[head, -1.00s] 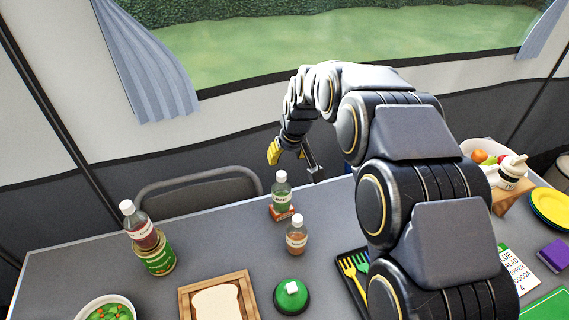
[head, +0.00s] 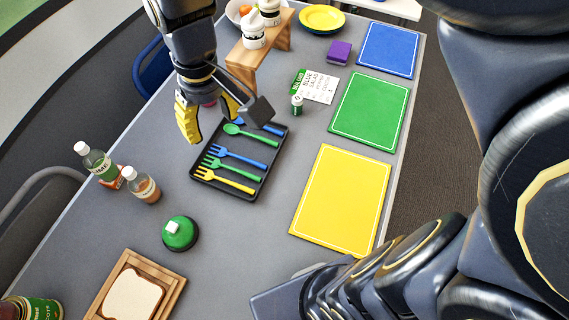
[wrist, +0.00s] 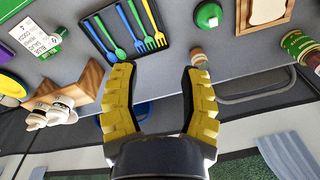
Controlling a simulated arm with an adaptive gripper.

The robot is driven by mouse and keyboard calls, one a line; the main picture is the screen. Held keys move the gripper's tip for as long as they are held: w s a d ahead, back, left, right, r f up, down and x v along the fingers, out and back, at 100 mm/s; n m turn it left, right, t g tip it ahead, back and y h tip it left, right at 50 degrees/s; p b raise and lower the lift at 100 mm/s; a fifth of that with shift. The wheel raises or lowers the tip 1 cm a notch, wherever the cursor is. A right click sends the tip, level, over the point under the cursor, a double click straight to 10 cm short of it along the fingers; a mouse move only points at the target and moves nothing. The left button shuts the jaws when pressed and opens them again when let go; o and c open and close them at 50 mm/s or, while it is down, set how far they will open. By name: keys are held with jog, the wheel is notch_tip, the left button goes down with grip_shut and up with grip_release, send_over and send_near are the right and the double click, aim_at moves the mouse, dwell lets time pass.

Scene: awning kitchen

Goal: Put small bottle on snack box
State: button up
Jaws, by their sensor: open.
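A tiny dark-green bottle with a white cap (head: 297,104) stands by the white-and-green card in the head view. A bottle of brown liquid (head: 142,185) stands on the table's left side; its top shows in the wrist view (wrist: 199,56). Beside it is a green-labelled bottle (head: 97,162) with a small red-orange box (head: 118,179) at its base. I cannot tell whether that bottle stands on the box or behind it. My gripper (head: 215,126) is open and empty near the upper-left corner of the cutlery tray. Both yellow fingers show in the wrist view (wrist: 158,75).
The black cutlery tray (head: 200,179) lies mid-table. A green domed item (head: 180,233) and a bread board (head: 104,289) lie nearer. A wooden stand (head: 262,60) with white bottles is behind. Yellow (head: 342,200), green (head: 371,113) and blue (head: 387,49) mats line the right edge.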

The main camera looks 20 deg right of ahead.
jog(key=s+d+m+g, duration=0.1)
jog(key=s+d, duration=0.3)
jog(key=s, duration=0.4)
jog(key=s+d+m+g, duration=0.1)
jog(key=s+d+m, duration=0.2)
jog(key=s, duration=0.4)
jog(key=shift+s+d+f+h, duration=0.3)
jog(key=shift+s+d+f, duration=0.05)
jog(key=shift+d, duration=0.05)
